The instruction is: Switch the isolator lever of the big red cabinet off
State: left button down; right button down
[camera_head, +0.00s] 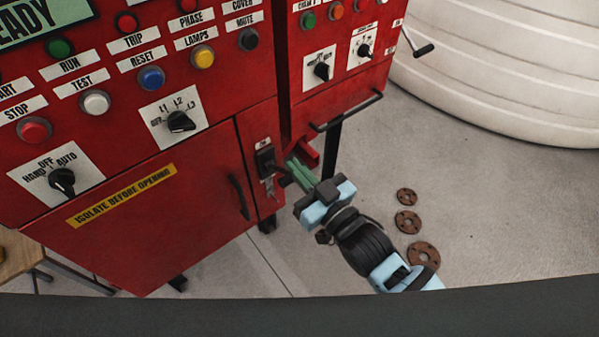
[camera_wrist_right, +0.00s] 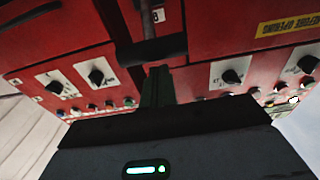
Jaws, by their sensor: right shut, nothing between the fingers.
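The big red cabinet (camera_head: 190,215) fills the left of the head view. Its isolator has a dark housing (camera_head: 265,160) on the narrow strip right of the lower door. A red lever-like piece (camera_head: 306,154) juts out near it; I cannot tell its setting. My right gripper (camera_head: 298,172) is shut and empty, its green fingers pointing at the isolator, close beside the red piece. Contact cannot be told. In the right wrist view the shut fingers (camera_wrist_right: 157,88) reach up towards a dark block (camera_wrist_right: 150,50), seemingly the isolator housing. My left gripper is not in view.
A black door handle (camera_head: 238,197) stands left of the isolator. A smaller red cabinet (camera_head: 340,95) with a black bar handle (camera_head: 347,111) is at the right. Three brown flanges (camera_head: 407,222) lie on the floor. A white ribbed tank (camera_head: 510,70) stands behind.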

jog(key=shift+f, duration=0.45)
jog(key=shift+s+d, duration=0.1)
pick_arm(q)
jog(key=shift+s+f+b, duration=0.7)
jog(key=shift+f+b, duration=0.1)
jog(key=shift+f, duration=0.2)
pick_arm(e)
jog(key=shift+s+d+f+t+y, duration=0.1)
jog(key=shift+s+f+t+y, duration=0.1)
jog(key=shift+f+t+y, duration=0.25)
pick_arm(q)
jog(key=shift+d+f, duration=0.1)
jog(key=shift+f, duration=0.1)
pick_arm(e)
jog(key=shift+f, duration=0.1)
